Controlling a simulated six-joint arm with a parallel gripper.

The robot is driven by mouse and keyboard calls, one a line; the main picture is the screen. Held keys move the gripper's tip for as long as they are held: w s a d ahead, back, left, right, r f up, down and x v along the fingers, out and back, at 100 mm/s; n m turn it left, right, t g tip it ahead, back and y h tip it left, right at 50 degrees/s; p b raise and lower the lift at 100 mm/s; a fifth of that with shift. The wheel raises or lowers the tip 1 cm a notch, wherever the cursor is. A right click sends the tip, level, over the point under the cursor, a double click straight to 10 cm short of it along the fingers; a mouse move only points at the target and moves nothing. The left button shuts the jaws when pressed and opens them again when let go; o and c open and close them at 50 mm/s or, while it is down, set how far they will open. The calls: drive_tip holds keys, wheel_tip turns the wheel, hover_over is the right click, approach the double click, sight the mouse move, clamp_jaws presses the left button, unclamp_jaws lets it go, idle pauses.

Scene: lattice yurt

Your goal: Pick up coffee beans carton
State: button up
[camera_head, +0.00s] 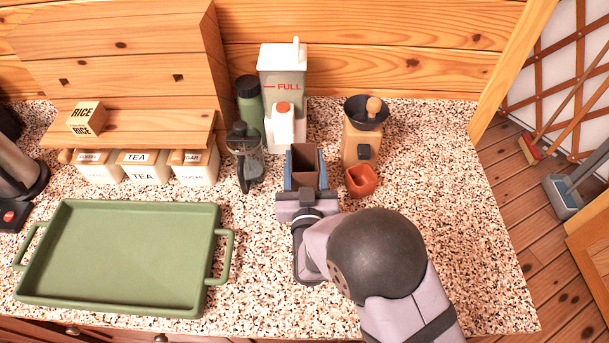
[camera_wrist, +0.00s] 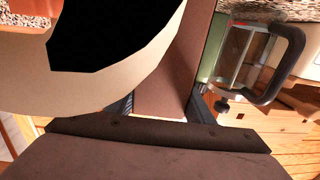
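The coffee beans carton, a tall brown box (camera_head: 305,168), stands on the speckled counter or just above it; I cannot tell which. No label shows. My gripper (camera_head: 307,174) reaches it from the front, with its blue-grey fingers along the left and right sides. In the wrist view the brown box (camera_wrist: 170,75) runs up from between the dark fingertips (camera_wrist: 160,106). It fills almost all the space between them. Whether the fingers press on it cannot be told. My wrist hides the lower front of the carton.
An orange-red mug (camera_head: 361,181) and a wooden grinder (camera_head: 361,145) stand close on the right. A white dispenser (camera_head: 284,75) is behind, and a glass press (camera_head: 244,152) is left. A green tray (camera_head: 130,303) lies front left. The counter is free at the right.

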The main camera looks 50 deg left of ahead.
drive_tip(key=c, duration=0.5)
drive_tip(key=shift+r, duration=0.25)
drive_tip(key=shift+r+b, duration=1.25)
drive_tip(key=shift+r, duration=3.6)
